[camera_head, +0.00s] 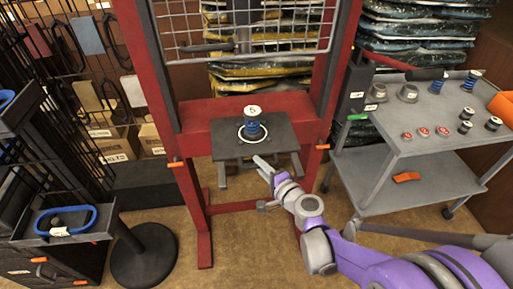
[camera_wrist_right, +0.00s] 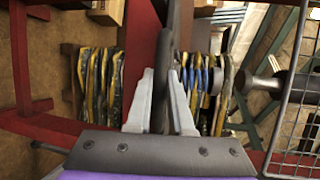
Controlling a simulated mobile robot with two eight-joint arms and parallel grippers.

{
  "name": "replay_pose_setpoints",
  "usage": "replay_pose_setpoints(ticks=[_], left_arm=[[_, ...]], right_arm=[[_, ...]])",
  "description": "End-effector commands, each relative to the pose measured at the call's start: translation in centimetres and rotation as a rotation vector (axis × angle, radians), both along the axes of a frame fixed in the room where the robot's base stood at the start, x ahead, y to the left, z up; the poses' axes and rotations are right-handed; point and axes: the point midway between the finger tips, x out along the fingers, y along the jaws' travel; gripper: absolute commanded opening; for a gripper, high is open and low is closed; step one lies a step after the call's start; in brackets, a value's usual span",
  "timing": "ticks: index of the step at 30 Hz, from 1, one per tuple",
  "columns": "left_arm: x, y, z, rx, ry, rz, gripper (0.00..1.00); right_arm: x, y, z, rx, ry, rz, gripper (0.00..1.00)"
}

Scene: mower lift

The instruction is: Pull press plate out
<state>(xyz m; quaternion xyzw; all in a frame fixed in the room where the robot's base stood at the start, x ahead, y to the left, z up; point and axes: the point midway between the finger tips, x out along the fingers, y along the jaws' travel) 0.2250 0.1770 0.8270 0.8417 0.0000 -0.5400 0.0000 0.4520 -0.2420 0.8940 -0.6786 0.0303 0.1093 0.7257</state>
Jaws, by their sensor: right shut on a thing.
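The press plate (camera_head: 273,137) is a flat dark grey plate sitting across the red press frame (camera_head: 192,122), sticking out toward me. A blue part with a white cap marked 5 (camera_head: 253,128) stands upright on it, inside a white ring mark. My right gripper (camera_head: 263,166) is at the plate's front edge. In the right wrist view, its two pale fingers (camera_wrist_right: 164,85) are shut on the plate, which shows edge-on as a dark upright strip (camera_wrist_right: 168,45). The exact grip is partly hidden. My left gripper is not in view.
A wire mesh guard (camera_head: 240,25) hangs above the plate. A grey cart (camera_head: 430,145) with several small parts stands at right. A black rack (camera_head: 45,130) and round black base (camera_head: 143,255) stand at left. The floor before the press is clear.

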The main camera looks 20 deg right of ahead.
Motion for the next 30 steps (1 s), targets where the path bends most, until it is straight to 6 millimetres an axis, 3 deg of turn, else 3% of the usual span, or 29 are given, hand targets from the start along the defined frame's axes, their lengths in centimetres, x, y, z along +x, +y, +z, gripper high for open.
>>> replay_pose_setpoints(ticks=[6,12,27,28,30], left_arm=[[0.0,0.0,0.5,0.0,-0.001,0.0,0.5],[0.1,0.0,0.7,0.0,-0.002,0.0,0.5],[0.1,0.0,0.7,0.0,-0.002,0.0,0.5],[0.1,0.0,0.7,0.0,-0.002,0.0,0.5],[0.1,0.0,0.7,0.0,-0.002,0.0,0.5]], right_arm=[[-3.9,1.1,0.1,-0.001,0.0,0.001,0.0],[-5.7,1.7,0.0,-0.001,0.0,0.001,0.0],[-6.2,1.8,0.0,-0.001,0.0,0.001,0.0],[-6.2,1.8,0.0,-0.001,0.0,0.001,0.25],[-6.2,1.8,0.0,-0.001,0.0,0.001,0.38]])
